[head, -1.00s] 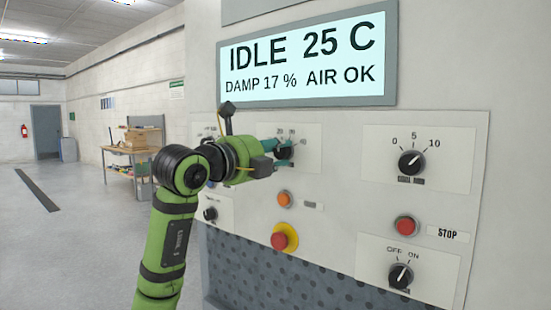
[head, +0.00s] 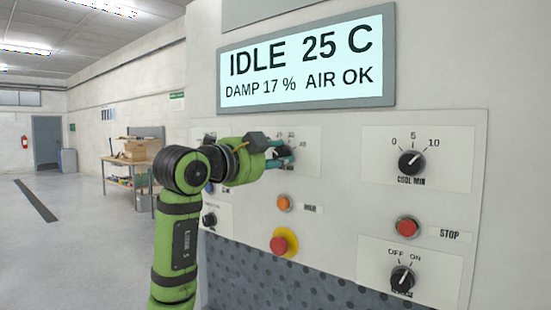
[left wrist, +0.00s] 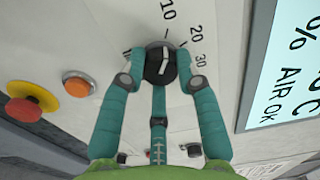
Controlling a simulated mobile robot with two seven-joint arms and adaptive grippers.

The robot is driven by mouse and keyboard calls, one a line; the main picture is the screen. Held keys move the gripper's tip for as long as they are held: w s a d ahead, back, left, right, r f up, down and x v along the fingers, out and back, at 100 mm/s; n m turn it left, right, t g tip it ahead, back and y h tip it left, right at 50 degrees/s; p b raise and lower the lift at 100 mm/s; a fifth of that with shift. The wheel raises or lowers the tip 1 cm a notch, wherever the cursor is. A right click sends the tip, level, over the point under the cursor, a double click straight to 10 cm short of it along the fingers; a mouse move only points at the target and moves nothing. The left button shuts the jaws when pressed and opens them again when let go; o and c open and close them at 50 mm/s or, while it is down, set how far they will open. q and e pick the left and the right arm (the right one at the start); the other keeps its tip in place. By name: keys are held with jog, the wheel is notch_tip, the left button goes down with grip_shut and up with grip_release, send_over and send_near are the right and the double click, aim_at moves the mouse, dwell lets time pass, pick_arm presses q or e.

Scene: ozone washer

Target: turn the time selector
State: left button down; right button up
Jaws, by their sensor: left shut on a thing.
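The time selector is a round black knob (left wrist: 160,68) with a white pointer line, on a white plate marked 10, 20 and 30 in the left wrist view. My left gripper (left wrist: 160,75) has teal fingers shut on the knob, one fingertip on each side. In the head view the left gripper (head: 283,155) reaches the upper left plate (head: 309,137) from the left. There its fingers and wrist hide most of the knob and part of the scale. My right gripper is not in view.
Below the selector are an orange button (head: 284,203) and a red emergency button (head: 284,242) on yellow. To the right are a COOL MIN knob (head: 411,163), a red STOP button (head: 407,227) and an OFF/ON knob (head: 402,277). A display (head: 305,63) sits above.

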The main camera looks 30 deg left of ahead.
pick_arm(q)
jog(key=shift+s+a+r+n, duration=0.1)
jog(key=shift+r+n, duration=0.1)
jog(key=shift+n, duration=0.5)
jog(key=c, duration=1.1)
grip_release()
jog(key=shift+o, duration=1)
jog(key=shift+f, duration=0.15)
jog(key=s, duration=1.2)
jog(key=shift+a, duration=0.45)
jog(key=shift+w+f, duration=0.1)
